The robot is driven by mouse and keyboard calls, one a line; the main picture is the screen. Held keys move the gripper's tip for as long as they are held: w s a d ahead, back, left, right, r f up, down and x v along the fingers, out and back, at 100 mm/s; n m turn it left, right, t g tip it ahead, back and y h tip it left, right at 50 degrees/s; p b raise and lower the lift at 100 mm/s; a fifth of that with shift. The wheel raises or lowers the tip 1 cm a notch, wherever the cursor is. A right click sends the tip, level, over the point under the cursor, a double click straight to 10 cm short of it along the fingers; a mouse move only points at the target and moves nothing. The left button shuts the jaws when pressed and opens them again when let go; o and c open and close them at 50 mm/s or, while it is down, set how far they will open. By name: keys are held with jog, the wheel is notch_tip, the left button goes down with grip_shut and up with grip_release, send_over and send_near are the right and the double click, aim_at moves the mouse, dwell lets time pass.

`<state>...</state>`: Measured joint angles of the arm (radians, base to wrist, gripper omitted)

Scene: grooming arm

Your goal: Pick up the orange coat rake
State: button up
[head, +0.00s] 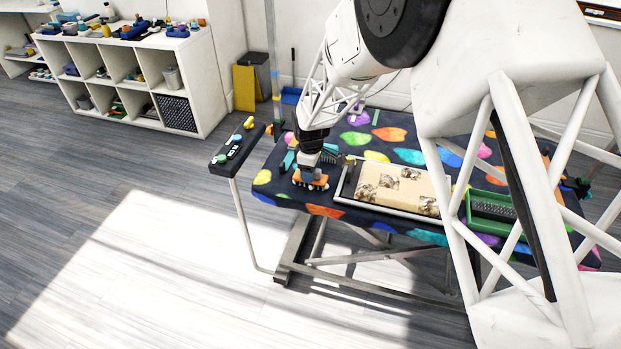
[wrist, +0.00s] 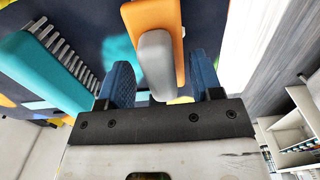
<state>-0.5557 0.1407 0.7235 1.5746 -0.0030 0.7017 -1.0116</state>
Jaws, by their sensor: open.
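The orange coat rake (head: 318,183) lies near the left end of the patterned table, directly below my gripper (head: 309,172). In the wrist view its orange body (wrist: 178,38) runs up and away, with a rounded grey part (wrist: 156,62) on it. My gripper (wrist: 163,82) is open, with one blue finger pad on each side of the grey part. I cannot tell whether the pads touch it.
A teal comb-like tool with metal teeth (wrist: 40,68) lies close left of my gripper in the wrist view. A shallow tray (head: 341,197) with fur tufts and a green tray (head: 470,211) are to the right. A small side shelf (head: 230,165) holds several items.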

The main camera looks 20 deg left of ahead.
dwell(0.4)
jog(key=c, duration=1)
jog(key=shift+r, duration=0.1)
jog(key=shift+c, duration=0.2)
jog(key=shift+r, duration=0.8)
jog(key=shift+s+d+r, duration=0.1)
jog(key=shift+s+r, duration=0.05)
jog(key=shift+r, duration=0.75)
jog(key=s+d, duration=0.2)
jog(key=s, duration=0.2)
jog(key=s+d+r, duration=0.1)
jog(key=s+d, duration=0.2)
jog(key=s, duration=0.2)
jog(key=s+d, duration=0.3)
jog(key=s, duration=0.1)
jog(key=shift+s+r, duration=0.2)
